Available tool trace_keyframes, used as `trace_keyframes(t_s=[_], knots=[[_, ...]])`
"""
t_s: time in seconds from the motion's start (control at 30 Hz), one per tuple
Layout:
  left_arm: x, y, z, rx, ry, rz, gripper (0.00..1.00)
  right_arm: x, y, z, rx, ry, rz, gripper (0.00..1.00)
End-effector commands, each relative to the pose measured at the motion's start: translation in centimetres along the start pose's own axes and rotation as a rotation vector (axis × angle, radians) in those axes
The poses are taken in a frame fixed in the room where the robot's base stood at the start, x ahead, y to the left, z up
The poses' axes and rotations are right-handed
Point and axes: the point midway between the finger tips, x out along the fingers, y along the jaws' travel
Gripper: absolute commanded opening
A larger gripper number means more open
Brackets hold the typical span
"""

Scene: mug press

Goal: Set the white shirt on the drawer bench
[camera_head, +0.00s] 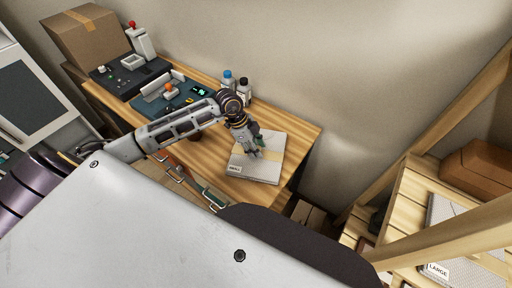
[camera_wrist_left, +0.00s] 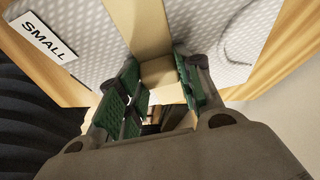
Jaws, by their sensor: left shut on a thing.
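The white shirt (camera_head: 265,170) is a flat folded pack at the right end of the wooden drawer bench (camera_head: 300,128). In the left wrist view the pack (camera_wrist_left: 95,55) shows a dotted white surface, a tan band and a SMALL label (camera_wrist_left: 42,36). My left gripper (camera_head: 252,151) comes down over the pack in the head view. Its green-padded fingers (camera_wrist_left: 158,78) are shut on the pack at the tan band. I cannot tell whether the pack rests fully on the bench top or hovers just above it. My right gripper is not in view.
A teal press device (camera_head: 180,98), a dark machine (camera_head: 128,75) and two bottles (camera_head: 236,84) stand on the bench's back and left. A cardboard box (camera_head: 88,36) is at far left. A wooden shelf (camera_head: 420,205) at right holds a LARGE pack (camera_head: 455,240) and a brown box (camera_head: 478,170).

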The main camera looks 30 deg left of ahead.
Motion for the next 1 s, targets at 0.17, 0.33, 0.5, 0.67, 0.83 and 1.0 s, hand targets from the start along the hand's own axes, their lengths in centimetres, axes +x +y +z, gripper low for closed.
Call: trace_keyframes(t_s=[0.17,0.33,0.5,0.67,0.83,1.0], knots=[[-0.01,-0.01,-0.03,0.000,0.001,0.000,0.08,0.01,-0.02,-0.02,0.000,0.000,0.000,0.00],[0.19,0.00,0.06,0.000,0.000,0.000,0.42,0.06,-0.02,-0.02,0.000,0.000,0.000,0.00],[0.17,0.00,0.05,0.000,0.000,0.000,0.57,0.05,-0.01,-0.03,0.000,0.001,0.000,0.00],[0.17,0.00,0.04,0.000,0.001,0.000,0.57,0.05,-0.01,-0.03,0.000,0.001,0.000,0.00],[0.05,-0.01,-0.01,0.000,0.001,0.000,0.57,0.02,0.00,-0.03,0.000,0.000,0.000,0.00],[-0.71,-0.03,-0.05,0.000,0.001,-0.001,0.57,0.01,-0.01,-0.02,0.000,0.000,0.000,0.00]])
